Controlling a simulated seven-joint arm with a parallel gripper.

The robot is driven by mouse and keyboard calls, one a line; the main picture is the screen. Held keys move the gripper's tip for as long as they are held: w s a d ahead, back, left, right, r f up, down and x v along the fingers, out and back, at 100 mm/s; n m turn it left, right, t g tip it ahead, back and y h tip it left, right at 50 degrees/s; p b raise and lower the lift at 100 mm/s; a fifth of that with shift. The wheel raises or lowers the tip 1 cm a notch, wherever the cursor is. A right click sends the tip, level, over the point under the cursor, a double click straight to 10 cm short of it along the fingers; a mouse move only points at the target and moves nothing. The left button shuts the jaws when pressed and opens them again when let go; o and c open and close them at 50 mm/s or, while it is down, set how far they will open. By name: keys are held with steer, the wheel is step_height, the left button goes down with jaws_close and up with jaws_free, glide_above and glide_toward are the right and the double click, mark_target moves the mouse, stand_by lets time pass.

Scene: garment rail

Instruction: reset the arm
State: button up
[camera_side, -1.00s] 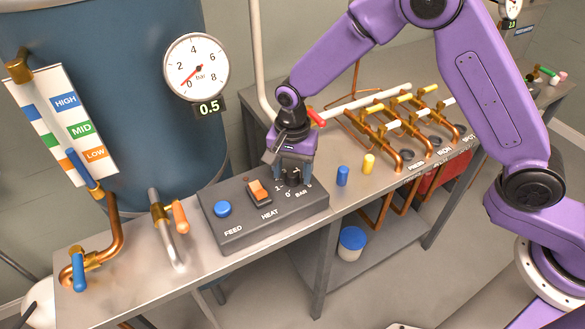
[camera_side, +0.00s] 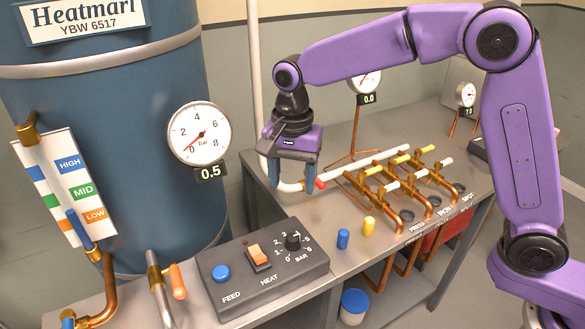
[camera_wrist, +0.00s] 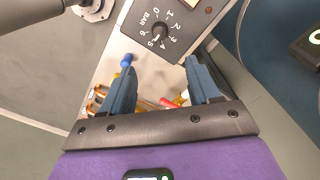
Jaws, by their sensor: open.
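My purple arm reaches in from the right in the side view. My gripper (camera_side: 291,186) hangs above the bench, fingers pointing down, behind and above the control box (camera_side: 262,268). It is open and empty. In the wrist view the two dark fingers (camera_wrist: 158,82) stand apart, with the bench and the black BAR knob (camera_wrist: 159,33) beyond them. The knob also shows in the side view (camera_side: 293,241), clear of my gripper.
The blue tank (camera_side: 110,90) with a gauge (camera_side: 200,133) reading 0.5 stands at left. Copper pipes with several valves (camera_side: 395,185) lie to the right. A blue peg (camera_side: 343,239) and a yellow peg (camera_side: 369,227) stand beside the box. Room above the bench is free.

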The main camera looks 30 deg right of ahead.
steer(key=shift+r, duration=0.95)
steer(key=s+d+f+n, duration=0.1)
steer(key=s+d+n, duration=0.9)
steer(key=s, duration=0.4)
steer(key=s+d+f+n, duration=0.2)
steer(key=s+d+n, duration=0.9)
steer(key=s, duration=0.4)
steer(key=shift+d+f+n, duration=0.2)
steer(key=shift+d+n, duration=0.1)
steer(key=shift+d, duration=0.05)
